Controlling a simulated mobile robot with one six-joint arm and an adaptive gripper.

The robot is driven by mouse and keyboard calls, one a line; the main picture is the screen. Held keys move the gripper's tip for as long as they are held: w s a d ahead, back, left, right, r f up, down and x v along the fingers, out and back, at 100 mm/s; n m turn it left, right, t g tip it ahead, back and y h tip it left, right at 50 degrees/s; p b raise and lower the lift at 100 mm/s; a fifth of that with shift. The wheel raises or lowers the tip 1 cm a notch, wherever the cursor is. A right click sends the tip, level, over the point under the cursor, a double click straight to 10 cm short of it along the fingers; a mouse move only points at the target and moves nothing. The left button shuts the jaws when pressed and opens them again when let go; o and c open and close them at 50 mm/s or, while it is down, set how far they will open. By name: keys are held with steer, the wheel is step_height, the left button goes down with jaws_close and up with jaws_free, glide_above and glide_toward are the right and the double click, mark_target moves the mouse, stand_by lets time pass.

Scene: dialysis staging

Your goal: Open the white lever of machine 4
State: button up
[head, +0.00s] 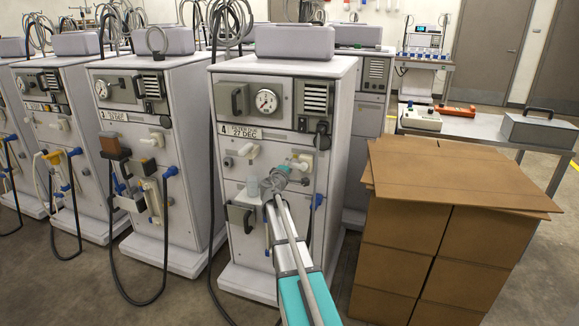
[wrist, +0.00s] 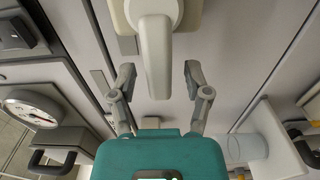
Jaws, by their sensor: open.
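The nearest machine (head: 340,85) stands in the middle of the head view; the mark on its front looks like "4" or "A". Its right white lever (head: 302,161) is partly hidden by my gripper (head: 288,170). In the wrist view the white lever (wrist: 155,50) hangs from the top edge, its free end between the two spread fingers of my gripper (wrist: 160,76). A gap shows on both sides of the lever, so the fingers are not closed on it. A second white lever (head: 247,150) sits left on the same front.
A clear cup (wrist: 252,146) stands on a small shelf below the levers. The pressure gauge (wrist: 32,108) and a black handle are above. Cardboard boxes (head: 400,225) stand close on the right, with a metal table (head: 480,130) behind. More machines (head: 150,95) line the left.

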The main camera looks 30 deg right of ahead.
stand_by(0.3)
jaws_close()
steer(key=shift+w+a, duration=0.15)
stand_by(0.3)
